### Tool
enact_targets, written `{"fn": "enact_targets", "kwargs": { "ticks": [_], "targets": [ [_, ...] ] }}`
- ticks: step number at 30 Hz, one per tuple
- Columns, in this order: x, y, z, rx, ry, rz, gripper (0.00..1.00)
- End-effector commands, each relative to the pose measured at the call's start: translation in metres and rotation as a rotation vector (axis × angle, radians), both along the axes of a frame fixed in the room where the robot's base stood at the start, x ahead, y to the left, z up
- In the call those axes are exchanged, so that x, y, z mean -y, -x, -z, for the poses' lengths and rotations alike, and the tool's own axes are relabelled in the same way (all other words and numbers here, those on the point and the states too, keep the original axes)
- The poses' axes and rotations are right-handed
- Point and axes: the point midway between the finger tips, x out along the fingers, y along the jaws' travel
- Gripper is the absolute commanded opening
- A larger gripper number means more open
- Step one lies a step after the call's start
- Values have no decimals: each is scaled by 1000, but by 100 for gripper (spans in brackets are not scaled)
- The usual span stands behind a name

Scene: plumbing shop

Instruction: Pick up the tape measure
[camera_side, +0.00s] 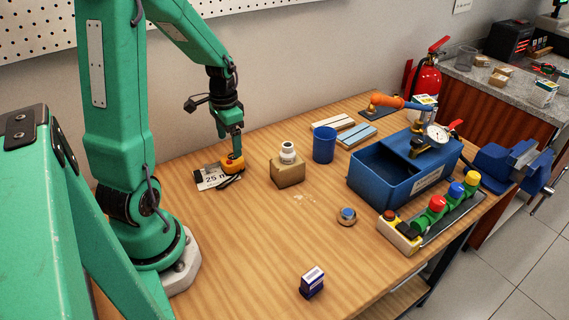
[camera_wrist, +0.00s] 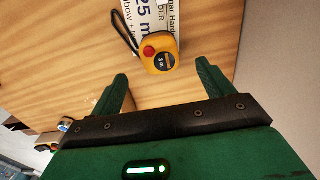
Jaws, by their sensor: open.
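The tape measure (camera_side: 232,165) is orange-yellow with a dark label and a black wrist strap. It lies on the wooden bench near the wall, by a white printed card (camera_side: 207,180) reading "25 m". In the wrist view the tape measure (camera_wrist: 158,54) shows its red button, with the strap looping out to its left. My gripper (camera_side: 236,151) points down just above the tape measure in the side view and partly overlaps it. In the wrist view my gripper (camera_wrist: 161,72) is open and empty, with the tape measure ahead of and between its fingertips. Contact cannot be told.
A cardboard box (camera_side: 287,171) with a white fitting (camera_side: 287,152) on it stands right of the tape measure, then a blue cup (camera_side: 324,145). A blue test pump (camera_side: 398,185) and valves (camera_side: 437,204) are further right. A small blue box (camera_side: 312,282) stands in front. The bench's front middle is mostly clear.

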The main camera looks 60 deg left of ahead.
Motion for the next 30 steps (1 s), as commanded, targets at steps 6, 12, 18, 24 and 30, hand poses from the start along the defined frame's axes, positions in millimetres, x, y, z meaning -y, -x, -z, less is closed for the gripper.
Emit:
{"fn": "enact_targets", "kwargs": {
  "ticks": [6, 12, 18, 24, 30],
  "targets": [
    [1, 0, 17, -2, 1, 0, 80],
    [1, 0, 20, 0, 0, 0, 80],
    [1, 0, 26, -2, 2, 0, 80],
    [1, 0, 44, -3, 2, 0, 80],
    [1, 0, 63, -2, 2, 0, 80]
  ]
}}
